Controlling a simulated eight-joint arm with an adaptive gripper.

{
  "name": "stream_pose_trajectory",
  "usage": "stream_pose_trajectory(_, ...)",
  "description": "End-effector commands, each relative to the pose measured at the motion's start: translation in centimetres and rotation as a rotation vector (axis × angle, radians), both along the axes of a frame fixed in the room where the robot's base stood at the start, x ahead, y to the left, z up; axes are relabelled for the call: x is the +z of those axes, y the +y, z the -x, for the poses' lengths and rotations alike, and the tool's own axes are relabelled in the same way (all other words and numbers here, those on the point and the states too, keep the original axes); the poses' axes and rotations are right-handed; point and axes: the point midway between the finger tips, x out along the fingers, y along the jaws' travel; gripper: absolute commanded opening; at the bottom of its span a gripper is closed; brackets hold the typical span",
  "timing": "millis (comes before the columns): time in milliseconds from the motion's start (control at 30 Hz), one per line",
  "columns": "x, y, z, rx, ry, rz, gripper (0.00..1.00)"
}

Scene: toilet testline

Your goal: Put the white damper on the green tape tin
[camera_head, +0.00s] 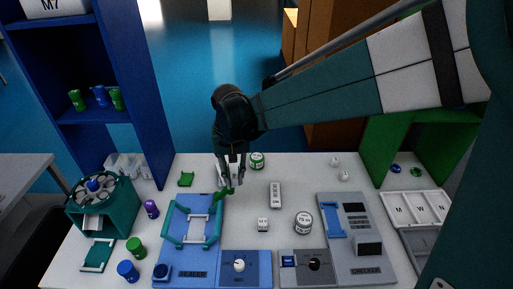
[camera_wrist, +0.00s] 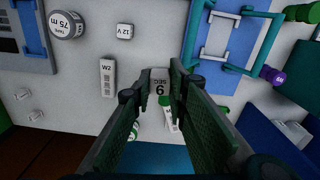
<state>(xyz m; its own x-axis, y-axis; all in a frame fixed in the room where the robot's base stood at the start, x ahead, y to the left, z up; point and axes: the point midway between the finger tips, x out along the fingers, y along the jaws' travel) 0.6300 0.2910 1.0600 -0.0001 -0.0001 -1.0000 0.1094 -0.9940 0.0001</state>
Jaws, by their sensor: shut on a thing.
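The green tape tin (camera_head: 257,160), round with a pale label, stands just behind and right of my gripper. It also shows in the wrist view (camera_wrist: 133,131), partly hidden by a finger. The damper is mostly hidden by my gripper in the head view.
A grey-and-white tape tin (camera_head: 303,222), a W2 block (camera_head: 275,195) and a small 12 V block (camera_head: 263,225) stand to the right and front. The blue sealer (camera_head: 188,251) is at front left, the checker (camera_head: 360,246) at right. Clear table surrounds the green tin.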

Motion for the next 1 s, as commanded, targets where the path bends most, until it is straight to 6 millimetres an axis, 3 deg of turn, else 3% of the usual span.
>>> stream_pose_trajectory(367, 0.7, -0.3, -4.9, -0.018, 0.0, 0.0, 0.04)
stream_pose_trajectory(1000, 1.2, -3.0, -19.7, -0.066, 0.0, 0.0, 0.04)
